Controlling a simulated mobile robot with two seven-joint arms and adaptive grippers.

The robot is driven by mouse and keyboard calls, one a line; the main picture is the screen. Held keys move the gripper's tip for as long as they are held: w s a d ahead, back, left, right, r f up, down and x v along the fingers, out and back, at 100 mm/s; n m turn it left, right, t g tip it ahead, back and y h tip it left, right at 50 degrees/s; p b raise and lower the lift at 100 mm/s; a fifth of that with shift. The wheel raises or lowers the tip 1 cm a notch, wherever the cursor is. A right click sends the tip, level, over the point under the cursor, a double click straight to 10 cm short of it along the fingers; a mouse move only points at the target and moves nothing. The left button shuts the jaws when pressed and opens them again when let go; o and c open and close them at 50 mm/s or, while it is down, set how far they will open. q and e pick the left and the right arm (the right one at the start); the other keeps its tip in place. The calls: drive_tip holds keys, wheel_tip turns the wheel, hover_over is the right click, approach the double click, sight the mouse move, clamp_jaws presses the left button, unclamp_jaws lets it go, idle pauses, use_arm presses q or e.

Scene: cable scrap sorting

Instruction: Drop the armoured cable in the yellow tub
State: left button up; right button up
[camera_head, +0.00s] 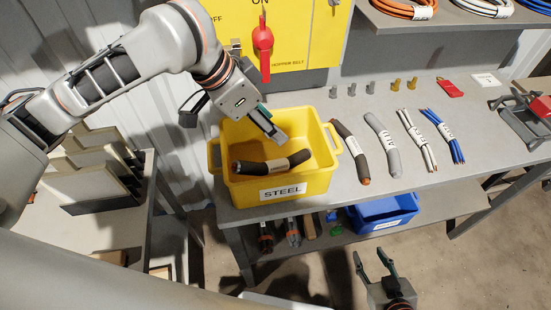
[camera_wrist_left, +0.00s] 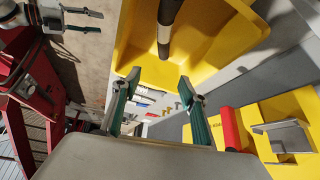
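The yellow tub (camera_head: 318,184), labelled STEEL, stands on the bench near its left end. A thick black cable piece (camera_head: 248,166) with a pale label band lies inside it, slightly tilted along the tub floor; it also shows in the left wrist view (camera_wrist_left: 173,12). I take it for the armoured cable, though its label is unreadable. My left gripper (camera_head: 278,138) is above the tub, apart from the cable. In the left wrist view (camera_wrist_left: 156,97) its fingers are spread with nothing between them. My right gripper (camera_head: 374,263) is open and empty, low in front of the bench.
Another black cable (camera_head: 343,140), a grey cable (camera_head: 376,130), a white bundle (camera_head: 412,130) and a blue bundle (camera_head: 442,132) lie right of the tub. A yellow panel with a red switch (camera_head: 263,40) stands behind. A blue bin (camera_head: 385,213) sits on the lower shelf.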

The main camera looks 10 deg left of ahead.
use_arm(q)
drive_tip(key=shift+f, duration=0.1)
drive_tip(key=v, duration=1.2)
drive_tip(key=shift+s, duration=0.1)
idle(0.3)
